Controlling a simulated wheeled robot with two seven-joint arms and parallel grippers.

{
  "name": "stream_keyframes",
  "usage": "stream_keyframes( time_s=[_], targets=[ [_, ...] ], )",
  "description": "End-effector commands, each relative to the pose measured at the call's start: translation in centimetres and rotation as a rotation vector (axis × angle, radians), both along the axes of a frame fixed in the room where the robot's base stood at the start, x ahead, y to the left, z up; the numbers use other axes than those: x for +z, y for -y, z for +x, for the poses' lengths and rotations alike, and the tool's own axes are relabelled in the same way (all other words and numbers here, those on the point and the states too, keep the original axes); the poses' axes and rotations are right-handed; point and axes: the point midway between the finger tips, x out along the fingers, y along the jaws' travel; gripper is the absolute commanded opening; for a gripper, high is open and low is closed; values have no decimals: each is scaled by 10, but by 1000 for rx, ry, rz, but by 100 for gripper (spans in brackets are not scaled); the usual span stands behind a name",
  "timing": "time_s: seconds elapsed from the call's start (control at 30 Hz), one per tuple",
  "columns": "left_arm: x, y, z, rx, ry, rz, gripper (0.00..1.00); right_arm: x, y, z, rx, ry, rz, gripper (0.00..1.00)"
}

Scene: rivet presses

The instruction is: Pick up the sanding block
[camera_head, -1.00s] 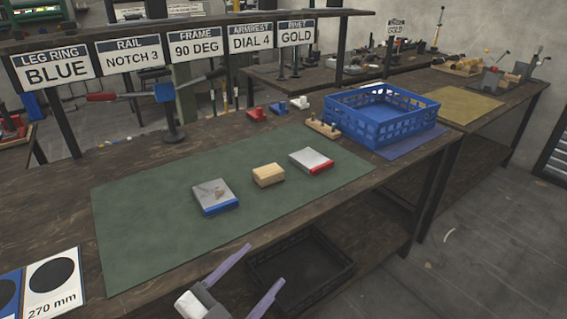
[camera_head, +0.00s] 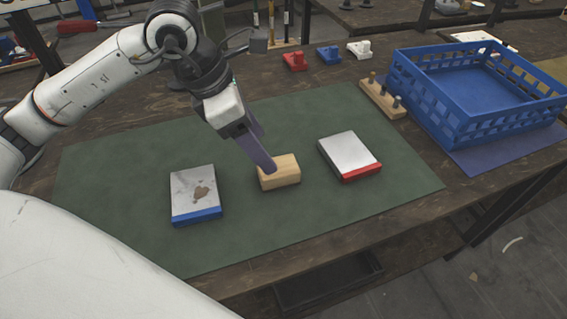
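The sanding block, a small light wooden block (camera_head: 283,176), lies on the green mat (camera_head: 120,160) between two flat grey-topped pieces. My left gripper (camera_head: 265,165) reaches down to it from above and behind. A purple finger overlaps the block's back left top edge; the other finger cannot be made out separately. Whether the fingers are closed on the block cannot be told. The block appears to rest on the mat. My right gripper is not in view.
A blue crate (camera_head: 480,128) and a peg holder (camera_head: 382,98) stand further right. Red, blue and white small fixtures stand behind the mat.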

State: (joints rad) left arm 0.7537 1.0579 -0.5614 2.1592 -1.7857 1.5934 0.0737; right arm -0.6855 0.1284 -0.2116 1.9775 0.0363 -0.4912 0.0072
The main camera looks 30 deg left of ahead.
Motion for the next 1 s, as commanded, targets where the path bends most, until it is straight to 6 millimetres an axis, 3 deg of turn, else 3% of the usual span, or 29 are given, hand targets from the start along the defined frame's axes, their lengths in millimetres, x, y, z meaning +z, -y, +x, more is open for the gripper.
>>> stream_keyframes(
  time_s=[0.53,0.87,1.0],
  targets=[
    [-62,21,13,-1,-4,-6,66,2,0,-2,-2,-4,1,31],
    [-70,23,16,-2,0,-5,66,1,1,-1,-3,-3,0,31],
    [-70,23,16,-2,-1,-5,45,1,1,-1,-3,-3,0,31]
  ],
)
